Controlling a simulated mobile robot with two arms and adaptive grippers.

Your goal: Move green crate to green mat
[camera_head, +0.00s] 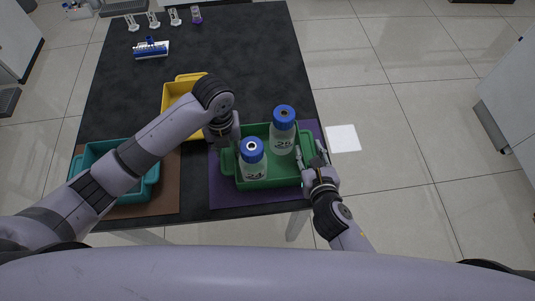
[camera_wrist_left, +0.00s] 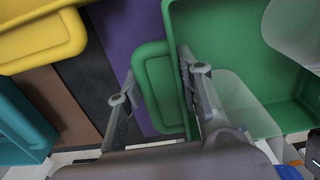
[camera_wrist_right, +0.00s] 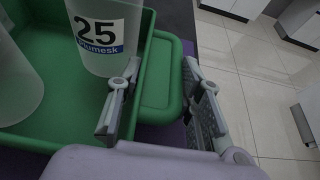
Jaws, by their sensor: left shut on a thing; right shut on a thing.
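The green crate (camera_head: 266,184) sits on a purple mat (camera_head: 228,198) at the table's near right. Two clear bottles with blue caps stand in it, a near-left bottle (camera_head: 252,160) and a far-right bottle (camera_head: 282,132). The far-right one shows label 25 in the right wrist view (camera_wrist_right: 103,35). My left gripper (camera_head: 233,146) is shut on the crate's left handle (camera_wrist_left: 160,85). My right gripper (camera_head: 311,162) is shut on its right handle (camera_wrist_right: 163,80). No green mat is visible in these views.
A teal crate (camera_head: 152,176) stands on a brown mat (camera_head: 150,208) at the left, partly behind my left arm. A yellow crate (camera_head: 176,90) is behind that arm. A blue-and-white rack (camera_head: 151,49) and small stands (camera_head: 154,20) are farther back. The dark table's (camera_head: 250,60) far right is clear.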

